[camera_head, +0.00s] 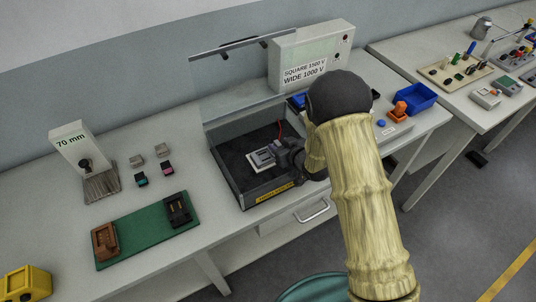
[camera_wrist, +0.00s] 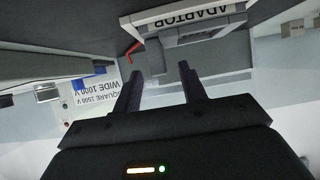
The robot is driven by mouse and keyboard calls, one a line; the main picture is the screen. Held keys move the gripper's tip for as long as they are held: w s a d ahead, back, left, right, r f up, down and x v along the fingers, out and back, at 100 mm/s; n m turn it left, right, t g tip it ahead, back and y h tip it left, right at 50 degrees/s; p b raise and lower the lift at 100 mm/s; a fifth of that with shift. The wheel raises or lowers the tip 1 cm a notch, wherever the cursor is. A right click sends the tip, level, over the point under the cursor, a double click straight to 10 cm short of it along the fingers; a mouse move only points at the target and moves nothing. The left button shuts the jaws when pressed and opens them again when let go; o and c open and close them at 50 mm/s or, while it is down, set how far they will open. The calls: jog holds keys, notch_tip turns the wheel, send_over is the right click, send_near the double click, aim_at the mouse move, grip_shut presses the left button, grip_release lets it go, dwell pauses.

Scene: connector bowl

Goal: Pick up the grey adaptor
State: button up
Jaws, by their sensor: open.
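The grey adaptor (camera_head: 262,156) sits on a pale plate inside a dark-floored open box (camera_head: 226,172) in the head view. In the wrist view the grey adaptor (camera_wrist: 205,45) is at the top, beside a white strip lettered ADAPTOR (camera_wrist: 192,15). My gripper (camera_head: 280,153) is low inside the box, just right of the adaptor, which it partly hides. In the wrist view both fingers of my gripper (camera_wrist: 158,82) are apart, with nothing held between them. The fingertips are close to the adaptor; whether they touch it I cannot tell.
The box has low walls and a raised clear panel (camera_head: 245,112) behind. A red lead (camera_head: 280,130) rises near the adaptor. A grey voltage-labelled unit (camera_head: 312,55) stands behind. A green board (camera_head: 145,231) lies left and a blue bin (camera_head: 416,97) right. Bare table separates the board and box.

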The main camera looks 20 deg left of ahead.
jog(key=shift+c, duration=0.2)
grip_shut()
notch_tip(320, 180, up, 10)
jog(key=b, duration=0.1)
dwell(0.5)
dwell(0.4)
